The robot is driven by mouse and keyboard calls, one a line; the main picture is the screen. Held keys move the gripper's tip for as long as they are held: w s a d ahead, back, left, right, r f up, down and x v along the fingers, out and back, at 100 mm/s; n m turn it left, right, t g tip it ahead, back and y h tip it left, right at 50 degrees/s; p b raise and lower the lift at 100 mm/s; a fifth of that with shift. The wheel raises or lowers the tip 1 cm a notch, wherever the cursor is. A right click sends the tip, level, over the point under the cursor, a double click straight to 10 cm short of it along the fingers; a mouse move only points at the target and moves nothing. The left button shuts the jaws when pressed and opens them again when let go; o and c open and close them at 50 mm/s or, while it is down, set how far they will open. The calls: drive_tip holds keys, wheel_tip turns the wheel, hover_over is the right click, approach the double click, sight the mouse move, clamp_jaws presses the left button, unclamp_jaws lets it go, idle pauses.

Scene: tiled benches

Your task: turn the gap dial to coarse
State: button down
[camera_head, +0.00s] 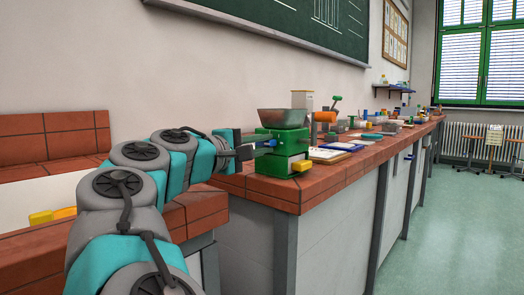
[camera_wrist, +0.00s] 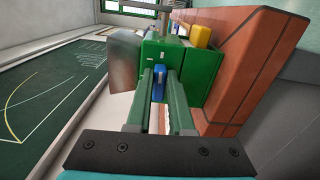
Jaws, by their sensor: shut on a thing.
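The green mill (camera_head: 272,160) with a grey metal hopper (camera_head: 282,118) stands on the near end of the tiled bench. A blue dial (camera_wrist: 158,88) sticks out of the mill's side, and it also shows in the head view (camera_head: 271,143). My gripper (camera_head: 259,147) reaches the mill from the left. In the wrist view its two green fingers (camera_wrist: 160,78) stand on either side of the blue dial and are shut on it. Small pale marks show on the green face near the dial. The dial's exact setting cannot be read.
A yellow part (camera_head: 302,165) sits low on the mill's front right. A white tray (camera_head: 328,155) and several small tools crowd the bench to the right. The brick-tiled bench edge (camera_head: 300,195) is close by. The floor (camera_head: 440,210) on the right is clear.

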drive_tip(key=shift+f+m, duration=0.1)
drive_tip(key=shift+m, duration=0.3)
drive_tip(key=c, duration=0.8)
unclamp_jaws()
drive_tip(key=v, duration=0.7)
drive_tip(key=shift+s+a, duration=0.25)
drive_tip(key=shift+s, duration=0.1)
